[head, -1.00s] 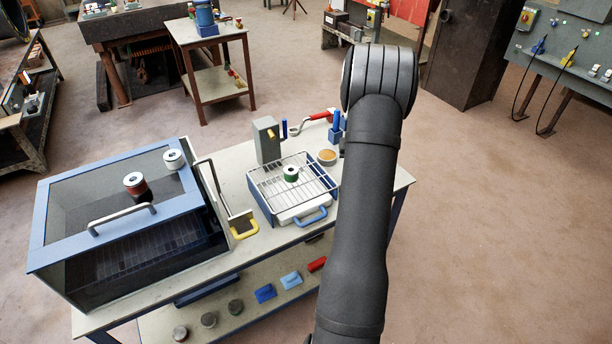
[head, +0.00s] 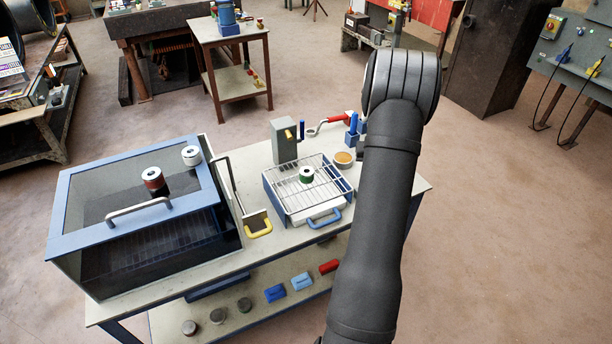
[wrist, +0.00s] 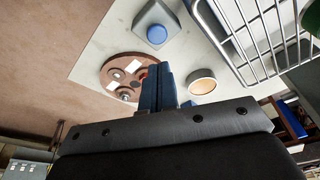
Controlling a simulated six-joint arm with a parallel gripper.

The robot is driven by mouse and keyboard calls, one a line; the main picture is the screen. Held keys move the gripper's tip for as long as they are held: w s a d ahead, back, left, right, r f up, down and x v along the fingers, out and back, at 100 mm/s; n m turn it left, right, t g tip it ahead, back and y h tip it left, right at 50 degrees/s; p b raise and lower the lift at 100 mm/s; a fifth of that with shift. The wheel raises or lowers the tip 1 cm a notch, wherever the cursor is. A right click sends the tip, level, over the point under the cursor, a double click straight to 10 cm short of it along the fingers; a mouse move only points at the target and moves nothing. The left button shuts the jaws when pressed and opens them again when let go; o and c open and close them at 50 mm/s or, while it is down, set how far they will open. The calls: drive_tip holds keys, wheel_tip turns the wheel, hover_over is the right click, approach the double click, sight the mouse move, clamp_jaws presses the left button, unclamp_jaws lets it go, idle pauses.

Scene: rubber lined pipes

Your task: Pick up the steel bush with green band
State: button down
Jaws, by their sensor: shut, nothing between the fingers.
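The steel bush with green band (head: 306,174) stands upright on a wire rack (head: 328,187) over a blue-framed tray on the bench, in the head view. The rack also shows at the upper right of the wrist view (wrist: 232,40), to the right of the fingers, so my gripper is apart from the bush.
A glass-topped blue case (head: 72,205) at left carries a red-banded bush (head: 154,180) and a white-looking one (head: 191,155). A grey block (head: 284,142) stands behind the rack. A bowl (wrist: 202,82) and a blue-buttoned block (wrist: 157,33) are near the fingers.

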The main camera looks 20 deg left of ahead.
idle(0.3)
drive_tip(key=c, duration=0.7)
unclamp_jaws()
drive_tip(key=s+a+r+m+g, duration=0.1)
drive_tip(key=s+a+r+m, duration=0.1)
drive_tip(key=a+r+m, duration=0.75)
drive_tip(key=m+g, duration=0.1)
drive_tip(key=m, duration=0.9)
approach(306, 171)
drive_tip(key=shift+h, duration=0.3)
drive_tip(key=f, duration=1)
drive_tip(key=shift+w+a+f, duration=0.1)
drive_tip(key=shift+w+a, duration=0.05)
drive_tip(key=shift+a, duration=0.05)
